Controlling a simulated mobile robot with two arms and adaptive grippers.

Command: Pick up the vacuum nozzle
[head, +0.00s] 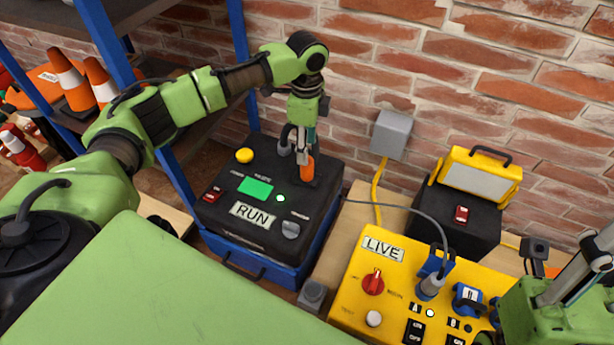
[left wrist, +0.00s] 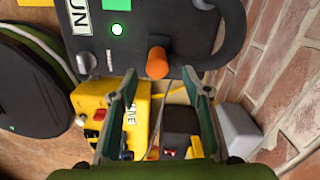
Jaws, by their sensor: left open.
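The vacuum nozzle appears to be the orange cylinder (head: 307,168) standing upright on top of the black RUN unit (head: 262,235). In the left wrist view its round orange end (left wrist: 157,63) sits between and just beyond the fingertips. My left gripper (head: 302,142) points down directly over it, fingers apart; in the left wrist view the open gripper (left wrist: 159,78) has a finger on each side, with no clear contact. The nozzle's lower end is hidden in its seat. My right gripper (head: 580,280) is partly in view at the right edge, its jaw gap unclear.
A dark hose (left wrist: 236,35) curves beside the unit near the brick wall (head: 420,60). A yellow LIVE panel (head: 348,290) with switches and plugs stands to the right. A grey wall box (head: 390,134) and a yellow lamp (head: 478,174) are behind. A blue-post shelf (head: 240,60) stands left.

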